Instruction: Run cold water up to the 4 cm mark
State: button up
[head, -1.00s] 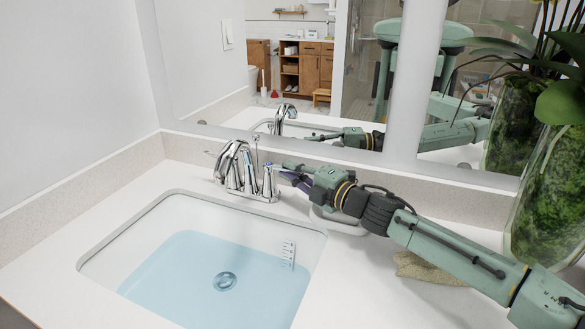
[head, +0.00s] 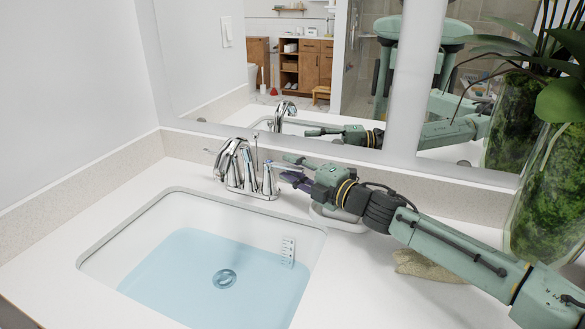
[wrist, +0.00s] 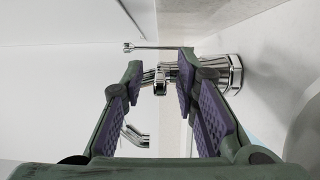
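The white sink basin (head: 105,262) holds pale blue water (head: 185,270) over a round drain (head: 224,279). A white scale strip (head: 288,252) stands on the basin's right inner wall, its lower end near the water's edge; its numbers are too small to read. The chrome faucet (head: 236,165) stands behind the basin, and I see no clear stream from its spout. My gripper (head: 285,169) is open beside the faucet's right handle (head: 268,180). In the wrist view, the purple-padded fingers (wrist: 158,85) are spread, with chrome parts showing between and beyond them. Contact with the handle cannot be told.
A mirror (head: 300,115) rises behind the counter (head: 345,285). A beige cloth (head: 425,268) lies under my arm, and a tall planted glass vase (head: 545,200) stands at the right. The counter's front right is clear.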

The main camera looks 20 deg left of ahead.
jog(key=v, duration=1.1)
jog(key=shift+s+d, duration=0.1)
jog(key=shift+d, duration=0.25)
jog(key=shift+c, duration=0.3)
